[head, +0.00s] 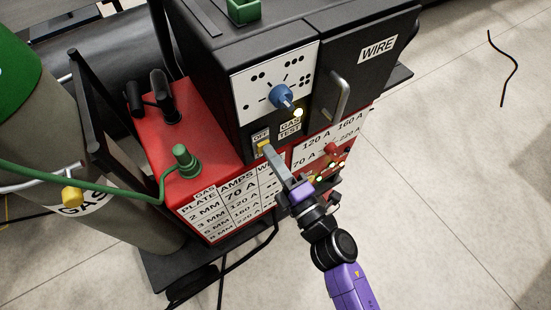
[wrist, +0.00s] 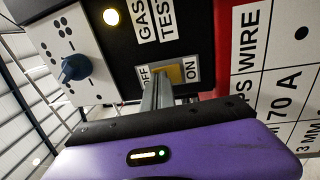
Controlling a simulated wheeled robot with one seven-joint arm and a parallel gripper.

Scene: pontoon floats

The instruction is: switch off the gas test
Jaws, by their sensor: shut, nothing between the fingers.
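The gas test switch is a yellow rocker (head: 261,148) on the black front of the welder, by the "GAS TEST" label (head: 290,128). In the wrist view the rocker (wrist: 174,74) sits between "OFF" on the left and "ON" on the right. A round lamp (head: 298,112) near the label glows pale yellow; it also shows in the wrist view (wrist: 110,16). My gripper (head: 270,153) is shut and empty, its fingertips at the rocker. In the wrist view the fingertips (wrist: 158,78) overlap the rocker's OFF side. I cannot tell whether they touch it.
A blue knob (head: 282,96) on a white panel is above the switch. A grey handle (head: 337,95) is on the wire door to the right. A green hose (head: 95,185) runs from the gas cylinder (head: 125,190) at left. Open floor lies to the right.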

